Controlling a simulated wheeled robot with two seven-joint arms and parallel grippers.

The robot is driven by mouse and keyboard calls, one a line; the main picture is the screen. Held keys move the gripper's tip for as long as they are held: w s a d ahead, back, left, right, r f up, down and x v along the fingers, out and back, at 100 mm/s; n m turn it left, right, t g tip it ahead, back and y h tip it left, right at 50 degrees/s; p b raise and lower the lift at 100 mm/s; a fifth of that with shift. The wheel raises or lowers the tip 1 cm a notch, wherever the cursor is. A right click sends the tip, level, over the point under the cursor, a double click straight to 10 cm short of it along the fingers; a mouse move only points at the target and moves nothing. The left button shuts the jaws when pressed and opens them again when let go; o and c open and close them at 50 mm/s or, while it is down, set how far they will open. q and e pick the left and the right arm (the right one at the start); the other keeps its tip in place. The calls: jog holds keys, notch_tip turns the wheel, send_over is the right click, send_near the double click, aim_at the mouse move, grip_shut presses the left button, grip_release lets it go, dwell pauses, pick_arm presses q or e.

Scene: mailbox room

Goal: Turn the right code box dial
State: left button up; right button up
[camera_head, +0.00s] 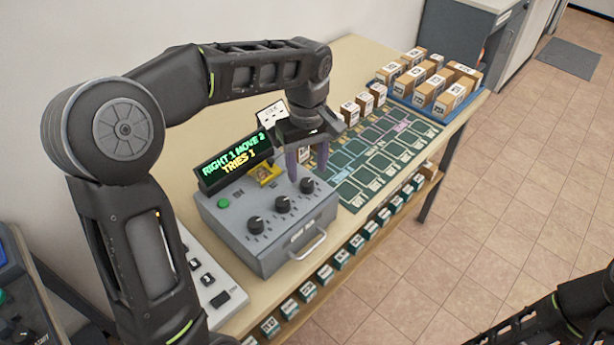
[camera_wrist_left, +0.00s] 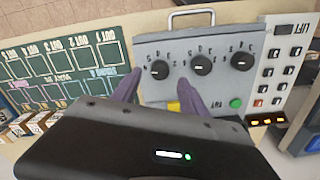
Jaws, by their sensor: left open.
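The grey code box (camera_head: 265,245) stands on the table with three black dials on its sloping top. The right dial (camera_head: 307,185) is the farthest of the three in the head view; it shows at the left of the row in the wrist view (camera_wrist_left: 159,69). The middle dial (camera_head: 282,204) and left dial (camera_head: 255,225) are beside it. My left gripper (camera_head: 307,168) is open above the box's far end. In the wrist view its purple fingers (camera_wrist_left: 160,78) lie either side of the right dial, with gaps; contact cannot be seen. My right gripper is out of view.
The display (camera_head: 232,160) reads "RIGHT 1 MOVE 2 TRIES 1". A green button (camera_head: 223,203) is on the box, and a handle (camera_head: 308,246) sticks out in front. A green marked mat (camera_head: 365,190) and several cartons (camera_head: 452,98) lie beyond. The LIFT keypad (camera_wrist_left: 278,72) stands beside the box.

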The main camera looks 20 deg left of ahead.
aim_at(307, 182)
pick_arm(q)
notch_tip(307, 182, down, 4)
jog(key=shift+f, duration=0.1)
jog(key=shift+c, duration=0.5)
grip_shut()
